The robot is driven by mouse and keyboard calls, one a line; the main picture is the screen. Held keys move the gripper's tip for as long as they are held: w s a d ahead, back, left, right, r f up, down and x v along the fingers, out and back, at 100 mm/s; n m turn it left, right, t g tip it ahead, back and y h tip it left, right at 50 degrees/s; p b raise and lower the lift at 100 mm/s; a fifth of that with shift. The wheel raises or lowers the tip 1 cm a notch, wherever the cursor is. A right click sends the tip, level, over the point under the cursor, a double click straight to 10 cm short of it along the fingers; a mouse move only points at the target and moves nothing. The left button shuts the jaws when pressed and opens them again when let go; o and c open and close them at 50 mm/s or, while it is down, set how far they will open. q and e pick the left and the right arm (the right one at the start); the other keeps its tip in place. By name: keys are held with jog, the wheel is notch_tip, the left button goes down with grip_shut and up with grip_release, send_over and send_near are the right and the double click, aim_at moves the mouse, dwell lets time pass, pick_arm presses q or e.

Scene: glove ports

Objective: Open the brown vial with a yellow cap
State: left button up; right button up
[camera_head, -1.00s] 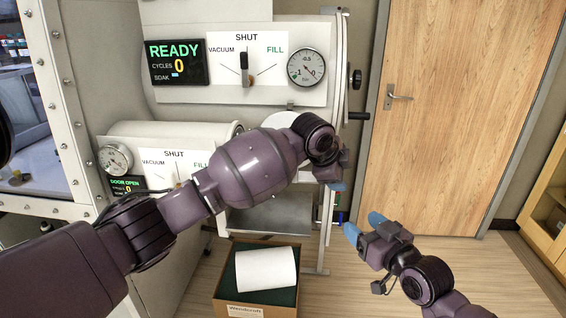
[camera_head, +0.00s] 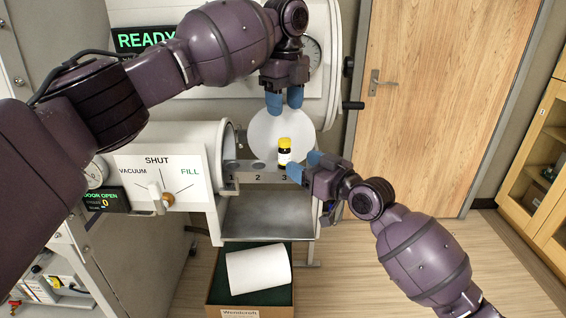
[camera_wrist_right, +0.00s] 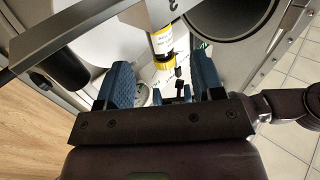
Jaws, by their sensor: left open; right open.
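The brown vial with a yellow cap (camera_head: 285,152) stands upright at the slot marked 3 on a grey shelf (camera_head: 243,181) in the open airlock. My left gripper (camera_head: 284,108) points down above the cap, open, with a gap between it and the cap. My right gripper (camera_head: 303,169) is open, its blue fingertips close to the lower right side of the vial. In the right wrist view the vial (camera_wrist_right: 162,42) shows in the gap beyond the two blue fingers of the right gripper (camera_wrist_right: 162,90). I cannot tell whether a finger touches it.
A round white door (camera_head: 281,132) stands behind the vial. The airlock tube (camera_head: 170,142) with its valve panel is at the left. A box (camera_head: 250,312) with a white roll (camera_head: 259,270) sits below. Open floor lies at the right, before a wooden door (camera_head: 440,100).

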aim_at(285, 140)
jog(key=x, duration=0.8)
jog(key=shift+w+a, duration=0.1)
jog(key=shift+c, duration=0.3)
grip_shut()
pick_arm(q)
jog(key=shift+o, duration=0.9)
jog(key=shift+s+d+r, duration=0.1)
jog(key=shift+d+r, duration=0.05)
jog(key=shift+r, duration=0.1)
notch_tip(285, 140, up, 3)
jog(key=s+d+t+y, duration=0.2)
jog(key=x, duration=1.1)
jog(key=shift+f, duration=0.25)
jog(key=shift+c, duration=0.2)
